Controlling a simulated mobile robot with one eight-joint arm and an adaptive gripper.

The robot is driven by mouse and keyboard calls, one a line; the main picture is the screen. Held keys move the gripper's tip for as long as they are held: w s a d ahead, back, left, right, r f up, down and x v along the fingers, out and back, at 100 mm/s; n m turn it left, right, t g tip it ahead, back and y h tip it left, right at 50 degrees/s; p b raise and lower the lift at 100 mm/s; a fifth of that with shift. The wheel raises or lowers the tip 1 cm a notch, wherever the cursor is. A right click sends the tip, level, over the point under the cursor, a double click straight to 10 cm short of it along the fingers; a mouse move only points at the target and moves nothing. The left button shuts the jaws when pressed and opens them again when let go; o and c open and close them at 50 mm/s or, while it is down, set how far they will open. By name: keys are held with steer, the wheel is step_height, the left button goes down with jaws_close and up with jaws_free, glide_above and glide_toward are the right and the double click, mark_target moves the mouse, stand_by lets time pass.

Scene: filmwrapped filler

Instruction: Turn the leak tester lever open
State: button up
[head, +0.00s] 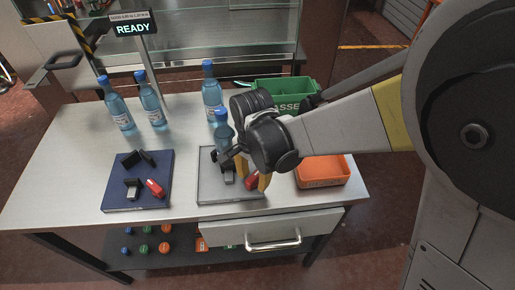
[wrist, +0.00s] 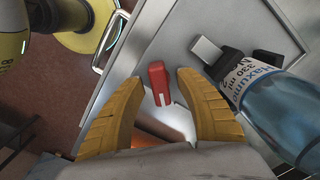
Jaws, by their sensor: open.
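A grey plate device (head: 212,192) on the table carries a black and grey clamp and a red lever (head: 250,181). A blue-capped bottle (head: 223,130) stands at it, partly hidden by my arm. My gripper (head: 254,178) is above this plate. In the wrist view, the red lever (wrist: 157,80) with a white mark lies between the tips of my open yellow fingers (wrist: 160,90), with a gap on both sides. The bottle (wrist: 275,105) is close beside the right finger. A similar dark blue plate device (head: 120,201) with its own red lever (head: 155,187) is to the left, without a bottle.
Three bottles (head: 149,98) stand along the back of the table. A green crate (head: 290,92) is behind my arm and an orange tray (head: 322,181) is to the right. A sign (head: 132,28) reads READY. A drawer (head: 272,236) is below the front edge.

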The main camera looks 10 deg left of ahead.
jaws_close()
steer(key=shift+n, duration=0.3)
steer(key=n, duration=0.3)
steer(key=shift+n, duration=0.3)
steer(key=n, duration=0.9)
steer(key=shift+n, duration=2.3)
